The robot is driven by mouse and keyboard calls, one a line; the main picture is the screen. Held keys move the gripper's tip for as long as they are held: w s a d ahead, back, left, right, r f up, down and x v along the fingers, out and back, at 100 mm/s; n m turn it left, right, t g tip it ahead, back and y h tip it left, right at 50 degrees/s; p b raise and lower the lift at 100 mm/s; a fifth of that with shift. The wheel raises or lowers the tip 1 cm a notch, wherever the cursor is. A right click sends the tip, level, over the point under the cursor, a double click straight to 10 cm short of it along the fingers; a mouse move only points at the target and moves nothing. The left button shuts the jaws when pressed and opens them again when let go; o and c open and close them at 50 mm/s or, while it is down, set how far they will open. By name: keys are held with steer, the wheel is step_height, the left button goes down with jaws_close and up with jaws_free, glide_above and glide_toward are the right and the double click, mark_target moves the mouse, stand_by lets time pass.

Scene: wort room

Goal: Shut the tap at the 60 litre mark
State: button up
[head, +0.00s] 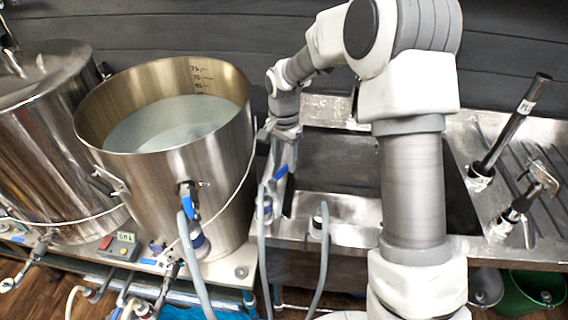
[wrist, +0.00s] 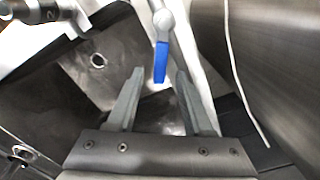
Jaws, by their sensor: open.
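A tall steel kettle (head: 165,170) stands left of the sink, holding cloudy liquid (head: 170,122). Dark level marks (head: 202,80) run up its inner far wall above the liquid surface; they are too small to read surely. A tap with a blue lever (head: 275,172) stands at the sink's left edge, just right of the kettle. My gripper (head: 275,138) is above this tap, pointing down. In the wrist view my gripper (wrist: 160,74) is open, and the blue lever (wrist: 161,62) shows between the fingertips. Whether the fingers touch it cannot be told.
A second blue-levered tap (head: 190,205) with a grey hose is on the kettle's front. A lidded steel vessel (head: 50,130) stands at the left. Grey hoses (head: 322,255) hang by the sink (head: 340,235). Black-handled fittings (head: 512,125) are at the right.

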steer(key=shift+f, duration=0.8)
jaws_close()
stand_by(0.9)
